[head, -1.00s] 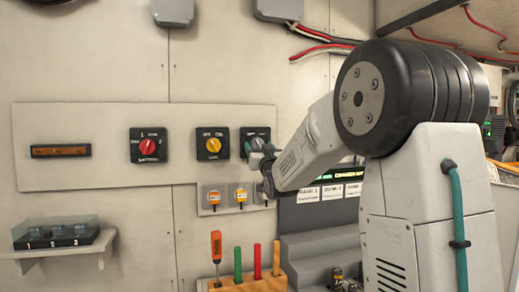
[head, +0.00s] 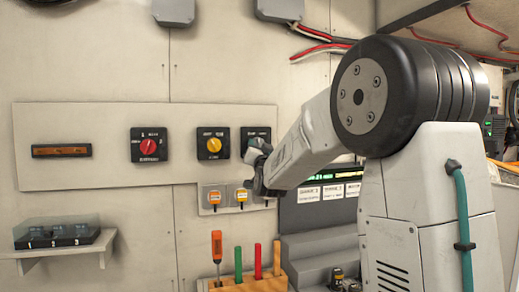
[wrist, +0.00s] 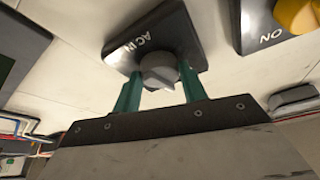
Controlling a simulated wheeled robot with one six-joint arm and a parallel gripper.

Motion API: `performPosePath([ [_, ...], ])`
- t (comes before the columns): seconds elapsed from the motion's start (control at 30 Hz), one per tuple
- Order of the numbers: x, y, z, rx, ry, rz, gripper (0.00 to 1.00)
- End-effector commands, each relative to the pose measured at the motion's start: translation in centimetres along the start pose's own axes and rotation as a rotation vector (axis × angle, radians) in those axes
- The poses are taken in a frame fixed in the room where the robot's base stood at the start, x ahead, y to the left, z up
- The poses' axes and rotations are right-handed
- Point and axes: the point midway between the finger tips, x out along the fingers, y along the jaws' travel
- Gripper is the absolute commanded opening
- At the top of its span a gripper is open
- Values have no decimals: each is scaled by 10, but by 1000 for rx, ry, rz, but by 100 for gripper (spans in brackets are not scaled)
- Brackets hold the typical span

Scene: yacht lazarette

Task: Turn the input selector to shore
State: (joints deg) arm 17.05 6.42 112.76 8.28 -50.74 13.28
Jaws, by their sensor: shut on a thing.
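The input selector is a grey knob on a dark square plate marked "AC IN". In the wrist view the knob (wrist: 159,68) sits between the two teal fingers of my gripper (wrist: 160,82), which is shut on it. In the head view the selector's plate (head: 256,131) is the rightmost of three on the wall panel. The knob's pointer and most position marks cannot be read.
A yellow knob (head: 214,145) and a red knob (head: 149,146) sit left of the selector on the same panel. An orange screwdriver (head: 216,245) and coloured sticks stand in a wooden holder (head: 250,285) lower down.

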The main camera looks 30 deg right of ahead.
Motion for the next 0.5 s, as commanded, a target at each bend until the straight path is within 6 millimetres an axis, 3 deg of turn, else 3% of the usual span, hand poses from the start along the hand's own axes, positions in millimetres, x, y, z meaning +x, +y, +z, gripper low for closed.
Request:
performPosePath([
  [0.5,1,-4,-2,433,2,179,19],
])
